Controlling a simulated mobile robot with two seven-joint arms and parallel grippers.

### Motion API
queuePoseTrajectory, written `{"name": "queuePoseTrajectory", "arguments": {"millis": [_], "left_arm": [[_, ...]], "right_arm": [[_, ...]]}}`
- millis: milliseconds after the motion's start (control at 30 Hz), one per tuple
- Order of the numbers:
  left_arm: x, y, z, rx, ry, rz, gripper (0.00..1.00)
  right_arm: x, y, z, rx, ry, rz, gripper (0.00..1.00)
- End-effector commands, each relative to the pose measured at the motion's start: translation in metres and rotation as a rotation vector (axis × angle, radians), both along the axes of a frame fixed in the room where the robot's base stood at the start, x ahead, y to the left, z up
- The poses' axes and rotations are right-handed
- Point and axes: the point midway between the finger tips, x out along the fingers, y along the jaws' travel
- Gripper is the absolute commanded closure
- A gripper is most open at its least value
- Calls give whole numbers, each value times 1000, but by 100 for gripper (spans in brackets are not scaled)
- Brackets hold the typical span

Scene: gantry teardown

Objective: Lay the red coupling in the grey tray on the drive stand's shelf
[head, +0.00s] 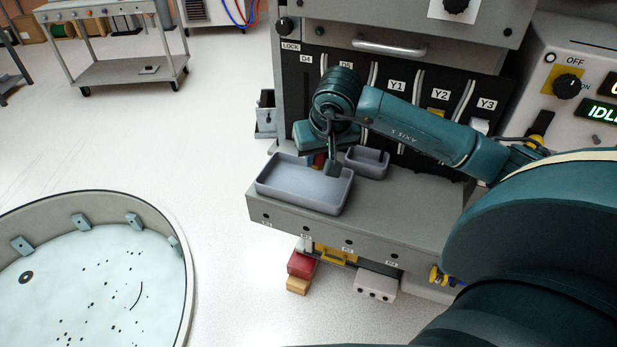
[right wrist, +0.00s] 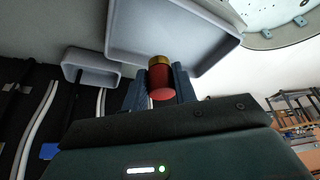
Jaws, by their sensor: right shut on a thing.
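My right gripper (head: 325,163) is shut on the red coupling (right wrist: 161,83), a short red cylinder with a gold band at one end. In the right wrist view it sits between the two fingers. In the head view only a bit of its red (head: 319,160) shows behind the gripper. The large grey tray (head: 292,193) lies on the drive stand's shelf (head: 400,205). The gripper is at the tray's back edge; its exact height above the tray cannot be told. In the right wrist view the coupling overlaps the near rim of the tray (right wrist: 165,30). My left gripper is out of view.
A smaller grey tray (head: 367,162) stands on the shelf right behind the large one. The stand's black panel with labelled slots (head: 397,87) rises behind the gripper. Red and yellow blocks (head: 301,263) lie below the shelf. A round pale tub (head: 90,270) stands at left.

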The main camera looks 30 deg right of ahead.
Motion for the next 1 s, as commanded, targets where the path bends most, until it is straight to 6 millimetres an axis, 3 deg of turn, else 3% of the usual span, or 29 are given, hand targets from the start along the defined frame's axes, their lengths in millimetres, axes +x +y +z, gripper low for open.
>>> {"name": "queuePoseTrajectory", "arguments": {"millis": [100, 333, 500, 867, 900, 1000], "left_arm": [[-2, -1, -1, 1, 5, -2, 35], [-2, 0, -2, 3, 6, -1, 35], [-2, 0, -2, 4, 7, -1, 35], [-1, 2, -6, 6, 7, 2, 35], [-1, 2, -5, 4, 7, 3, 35], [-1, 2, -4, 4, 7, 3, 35]], "right_arm": [[-1, 0, -21, 3, 3, -1, 100], [0, 1, -39, 4, 2, -3, 100], [-1, 1, -64, 4, 3, -3, 100], [0, 0, -71, 3, -1, -2, 100], [0, 1, -71, 3, -1, -2, 71], [0, 1, -70, 4, 0, -3, 63]]}}
